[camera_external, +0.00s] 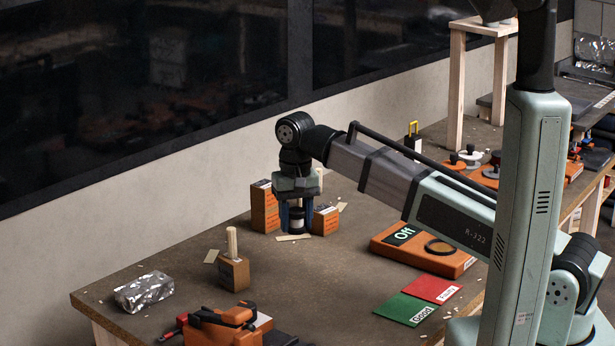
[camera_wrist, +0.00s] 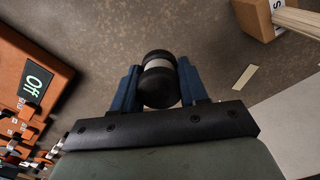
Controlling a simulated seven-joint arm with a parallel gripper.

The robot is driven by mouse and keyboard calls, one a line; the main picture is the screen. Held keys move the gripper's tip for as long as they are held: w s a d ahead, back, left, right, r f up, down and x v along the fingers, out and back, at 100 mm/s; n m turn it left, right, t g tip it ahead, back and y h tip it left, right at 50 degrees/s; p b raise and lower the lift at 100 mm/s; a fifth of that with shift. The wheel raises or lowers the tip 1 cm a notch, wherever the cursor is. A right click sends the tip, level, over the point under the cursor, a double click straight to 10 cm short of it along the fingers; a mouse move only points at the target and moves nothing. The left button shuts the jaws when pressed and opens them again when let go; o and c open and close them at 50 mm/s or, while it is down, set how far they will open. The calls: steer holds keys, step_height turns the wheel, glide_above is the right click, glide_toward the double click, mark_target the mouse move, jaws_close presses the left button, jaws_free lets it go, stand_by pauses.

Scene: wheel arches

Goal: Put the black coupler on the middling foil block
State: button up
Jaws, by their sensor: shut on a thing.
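The black coupler, a short black cylinder with a pale band, is in my gripper; it shows between the fingers in the wrist view (camera_wrist: 158,64) and low between them in the external view (camera_external: 297,226). My gripper (camera_wrist: 157,86) has its blue fingers shut on the coupler's sides. In the external view my gripper (camera_external: 297,212) points down near the back of the bench, close to the wooden blocks. I cannot tell whether the coupler touches the bench. One crinkled silver foil block (camera_external: 144,291) lies at the far left of the bench, well away from my gripper.
A tall wooden block (camera_external: 264,208) and a shorter one (camera_external: 326,220) flank my gripper. A block with a dowel (camera_external: 234,272) stands between gripper and foil. An orange "Off" panel (camera_external: 455,266), red mat (camera_external: 432,287), green mat (camera_external: 405,308) and orange tool (camera_external: 222,330) lie nearer.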

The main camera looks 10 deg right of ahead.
steer(key=r, duration=0.6)
steer(key=a+r, duration=0.1)
steer(key=r, duration=0.2)
steer(key=shift+r, duration=0.35)
steer(key=s+a, duration=0.3)
steer(key=a, duration=1.3)
steer(key=m, duration=0.1)
glide_above(143, 283)
step_height(143, 283, down, 4)
steer(key=shift+f, duration=5.7)
steer(key=shift+f, duration=0.1)
steer(key=o, duration=1)
steer(key=shift+o, duration=0.2)
